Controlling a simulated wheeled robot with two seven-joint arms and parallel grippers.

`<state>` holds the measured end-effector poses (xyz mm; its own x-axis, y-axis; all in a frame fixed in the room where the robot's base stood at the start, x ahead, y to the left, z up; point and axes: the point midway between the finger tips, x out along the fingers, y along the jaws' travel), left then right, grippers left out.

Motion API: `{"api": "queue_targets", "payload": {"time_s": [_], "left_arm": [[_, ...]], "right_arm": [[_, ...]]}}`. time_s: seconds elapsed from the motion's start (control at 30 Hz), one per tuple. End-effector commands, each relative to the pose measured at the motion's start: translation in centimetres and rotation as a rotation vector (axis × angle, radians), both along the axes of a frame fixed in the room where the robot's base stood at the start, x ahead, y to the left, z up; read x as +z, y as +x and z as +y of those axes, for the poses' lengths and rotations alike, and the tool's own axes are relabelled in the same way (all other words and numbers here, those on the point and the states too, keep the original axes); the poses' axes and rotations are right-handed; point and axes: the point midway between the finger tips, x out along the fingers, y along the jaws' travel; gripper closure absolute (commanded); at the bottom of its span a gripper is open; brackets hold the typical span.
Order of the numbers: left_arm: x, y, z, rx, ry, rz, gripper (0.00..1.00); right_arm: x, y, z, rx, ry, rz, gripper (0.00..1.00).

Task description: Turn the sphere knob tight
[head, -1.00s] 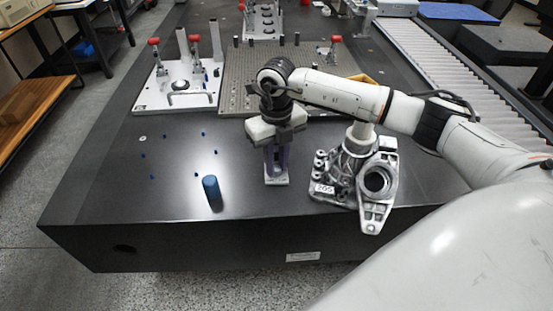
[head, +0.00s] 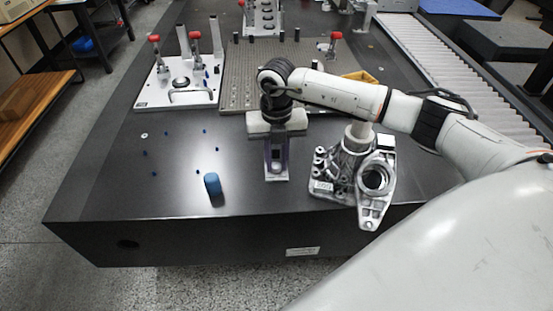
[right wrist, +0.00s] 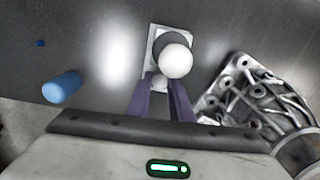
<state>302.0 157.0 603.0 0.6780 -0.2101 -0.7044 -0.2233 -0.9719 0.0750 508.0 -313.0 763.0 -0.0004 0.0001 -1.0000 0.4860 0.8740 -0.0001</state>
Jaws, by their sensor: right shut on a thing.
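The white sphere (right wrist: 176,61) sits on a small stand with a pale rectangular base plate (right wrist: 151,45) in the right wrist view. The base plate (head: 276,179) also shows on the dark table in the head view, under my right gripper. My right gripper (right wrist: 161,88) points down with its purple fingers shut on a small pale part just below the sphere, which looks like the sphere knob (right wrist: 160,81). The fingers hide most of the knob, and its tightness cannot be seen. In the head view my right gripper (head: 276,158) stands over the stand. My left gripper is not in view.
A grey metal casting (head: 355,178) stands close to the right of the stand. A blue cylinder (head: 212,184) and several small blue pegs are on the left. A perforated plate (head: 240,93) and a white fixture (head: 150,96) lie behind. The front table strip is clear.

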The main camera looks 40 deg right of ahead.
Motion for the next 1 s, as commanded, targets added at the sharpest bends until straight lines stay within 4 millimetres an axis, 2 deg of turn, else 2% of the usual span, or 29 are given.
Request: {"api": "queue_targets", "payload": {"time_s": [0.2, 0.23, 0.27, 0.63, 0.77, 1.0], "left_arm": [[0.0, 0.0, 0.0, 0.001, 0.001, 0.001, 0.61], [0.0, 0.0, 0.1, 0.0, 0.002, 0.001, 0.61], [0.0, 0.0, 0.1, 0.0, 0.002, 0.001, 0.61], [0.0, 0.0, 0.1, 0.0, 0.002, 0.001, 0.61], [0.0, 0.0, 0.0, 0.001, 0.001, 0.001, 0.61], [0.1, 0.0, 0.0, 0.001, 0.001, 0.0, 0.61]], "right_arm": [[0.1, 0.1, 0.0, 0.002, 0.001, -0.002, 1.0], [0.1, 0.1, 0.0, 0.002, 0.001, -0.002, 0.75], [0.1, 0.1, 0.0, 0.002, 0.001, -0.002, 0.72], [0.6, 0.1, 0.0, 0.002, 0.0, -0.001, 0.72], [2.5, 0.1, 0.0, 0.003, 0.0, -0.004, 0.72], [7.3, 0.1, 0.0, 0.002, 0.001, -0.005, 0.72]]}}
